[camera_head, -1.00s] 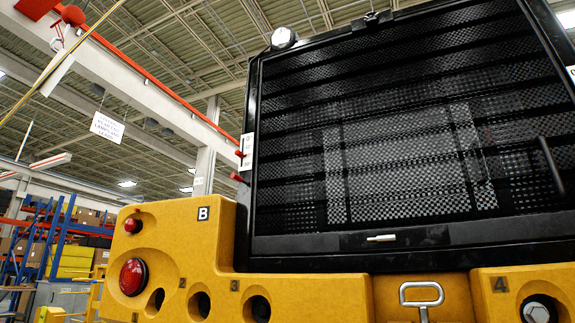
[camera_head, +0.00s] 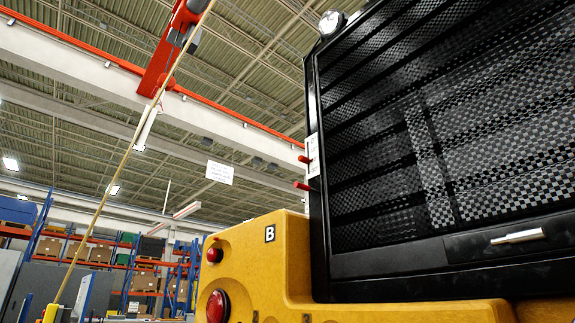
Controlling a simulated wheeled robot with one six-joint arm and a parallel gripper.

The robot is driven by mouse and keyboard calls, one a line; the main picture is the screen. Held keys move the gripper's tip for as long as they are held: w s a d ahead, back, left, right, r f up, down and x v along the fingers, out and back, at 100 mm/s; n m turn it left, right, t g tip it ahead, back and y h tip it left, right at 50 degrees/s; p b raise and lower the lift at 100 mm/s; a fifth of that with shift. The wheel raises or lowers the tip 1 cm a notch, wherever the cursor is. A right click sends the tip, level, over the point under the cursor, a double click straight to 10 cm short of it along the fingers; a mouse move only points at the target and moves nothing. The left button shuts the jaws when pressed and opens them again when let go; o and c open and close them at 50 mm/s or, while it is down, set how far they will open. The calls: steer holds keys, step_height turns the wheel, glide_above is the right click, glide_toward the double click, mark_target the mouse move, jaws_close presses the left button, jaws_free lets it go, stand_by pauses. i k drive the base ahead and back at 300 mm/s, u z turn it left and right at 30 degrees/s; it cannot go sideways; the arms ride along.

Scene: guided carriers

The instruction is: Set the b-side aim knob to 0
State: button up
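The yellow carrier body (camera_head: 262,250) with a black "B" plate (camera_head: 270,234) stands at the lower middle. A tall black cabinet with a woven mesh front (camera_head: 440,130) rises from it at the right. On the cabinet's left edge is a white marked plate (camera_head: 313,156). An upper red stub (camera_head: 304,159) and a lower red stub (camera_head: 303,186) stick out to the left there. I cannot tell whether either is the aim knob, and the plate's marks are too small to read. My gripper is not in view.
A red button (camera_head: 214,255) and a larger red dome (camera_head: 217,307) are on the yellow body. A round lamp (camera_head: 331,23) sits on the cabinet's top corner. A slanted yellow pole (camera_head: 130,168) crosses the left. Racks with boxes (camera_head: 100,252) stand far behind.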

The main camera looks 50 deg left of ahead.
mark_target(307, 161)
steer(key=u, duration=0.7)
steer(key=i, duration=0.8)
steer(key=u, duration=0.85)
